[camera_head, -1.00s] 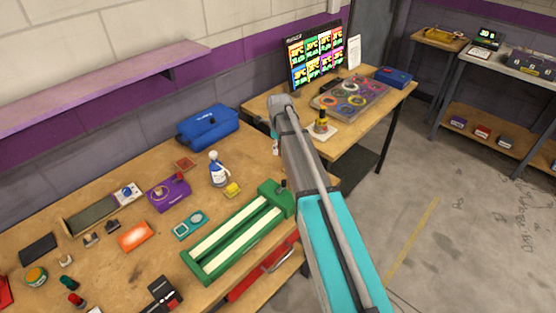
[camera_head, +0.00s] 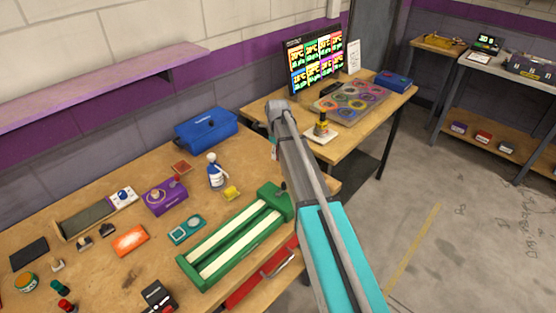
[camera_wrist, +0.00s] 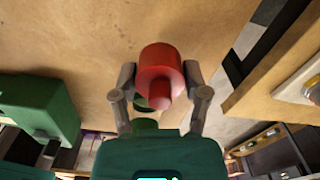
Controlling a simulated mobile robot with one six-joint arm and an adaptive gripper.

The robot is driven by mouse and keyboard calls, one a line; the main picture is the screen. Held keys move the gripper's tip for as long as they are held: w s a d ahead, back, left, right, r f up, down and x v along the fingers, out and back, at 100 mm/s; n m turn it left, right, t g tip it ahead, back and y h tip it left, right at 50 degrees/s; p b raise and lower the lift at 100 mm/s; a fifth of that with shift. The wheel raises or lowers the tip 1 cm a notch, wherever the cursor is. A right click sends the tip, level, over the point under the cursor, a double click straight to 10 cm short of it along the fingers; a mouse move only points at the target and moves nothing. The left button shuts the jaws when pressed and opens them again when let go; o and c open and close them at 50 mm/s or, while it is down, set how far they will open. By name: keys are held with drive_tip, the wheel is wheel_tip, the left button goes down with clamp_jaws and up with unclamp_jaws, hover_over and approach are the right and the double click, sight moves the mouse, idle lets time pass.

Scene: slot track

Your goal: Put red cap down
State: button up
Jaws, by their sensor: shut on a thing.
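My gripper (camera_wrist: 160,78) is shut on a red cap (camera_wrist: 160,62) in the wrist view, with one finger on each side. The cap is a short round piece with a narrower stub facing the camera, and it appears over bare wooden tabletop. The green slot track (camera_wrist: 42,108) is at the left of the wrist view. In the head view the green slot track (camera_head: 238,238), with two pale strips, lies on the bench just left of my arm. My arm hides the held cap and most of the gripper there.
Small red (camera_head: 56,287) and green (camera_head: 64,305) pieces stand front left. A second table (camera_head: 377,113) stands behind my arm.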

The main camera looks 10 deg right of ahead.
sight(277, 163)
drive_tip(key=shift+f+b, duration=1.2)
drive_tip(key=shift+f, duration=0.3)
drive_tip(key=shift+f, duration=0.2)
drive_tip(key=o, duration=0.8)
drive_tip(key=shift+r, duration=0.1)
drive_tip(key=shift+c, duration=0.2)
drive_tip(key=shift+r, duration=0.1)
wheel_tip(277, 163, up, 12)
drive_tip(key=p, duration=1.2)
drive_tip(key=shift+s, duration=0.1)
